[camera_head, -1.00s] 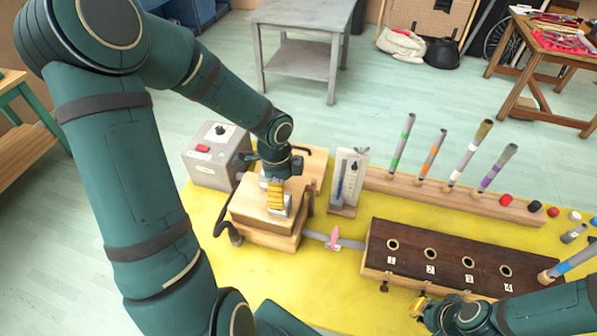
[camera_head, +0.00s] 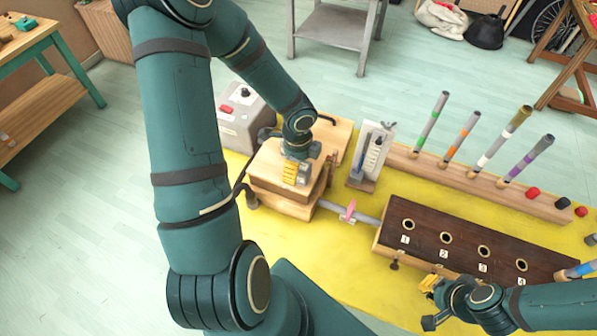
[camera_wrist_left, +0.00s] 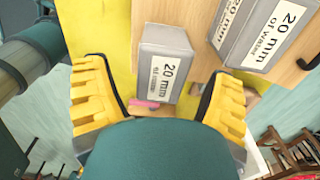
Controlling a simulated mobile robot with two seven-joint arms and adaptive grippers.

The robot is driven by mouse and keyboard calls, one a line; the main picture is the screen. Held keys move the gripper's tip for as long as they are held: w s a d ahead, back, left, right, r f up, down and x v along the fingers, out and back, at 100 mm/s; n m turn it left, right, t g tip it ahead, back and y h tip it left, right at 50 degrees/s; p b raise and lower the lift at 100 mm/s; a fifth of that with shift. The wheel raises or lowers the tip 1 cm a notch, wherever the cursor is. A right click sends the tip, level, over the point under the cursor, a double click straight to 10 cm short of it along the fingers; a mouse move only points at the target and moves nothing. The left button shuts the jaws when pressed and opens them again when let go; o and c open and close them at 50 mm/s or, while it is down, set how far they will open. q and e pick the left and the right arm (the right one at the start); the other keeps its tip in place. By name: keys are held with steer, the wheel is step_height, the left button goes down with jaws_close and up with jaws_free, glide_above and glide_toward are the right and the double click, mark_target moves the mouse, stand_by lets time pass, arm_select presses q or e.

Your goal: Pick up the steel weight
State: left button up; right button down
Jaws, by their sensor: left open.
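A grey steel weight (camera_wrist_left: 166,62) with a white "20 mm" label lies between the fingers of my left gripper (camera_wrist_left: 158,82) in the left wrist view. The fingers are wide apart, with gaps on both sides. In the head view my left gripper (camera_head: 294,172) is low over the wooden bellows box (camera_head: 270,170), and its yellow finger and wrist hide most of the weight there. A second, similarly labelled grey weight (camera_wrist_left: 262,32) lies beside the first. My right gripper (camera_head: 430,303) is empty in front of the dark wooden block, its fingers apart.
A grey box with a red switch (camera_head: 240,120) stands behind the bellows box. A gauge stand (camera_head: 370,155), a pink-handled valve (camera_head: 350,210), a dark block with numbered holes (camera_head: 460,240) and a rack of coloured tubes (camera_head: 440,175) are to the right. The yellow mat (camera_head: 330,265) is bare in front.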

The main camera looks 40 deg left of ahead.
arm_select(q)
step_height(320, 180, down, 4)
steer(key=shift+w+r+b, duration=0.1)
steer(key=shift+r+b, duration=0.15)
steer(key=shift+b, duration=0.05)
steer(key=c, duration=1.4)
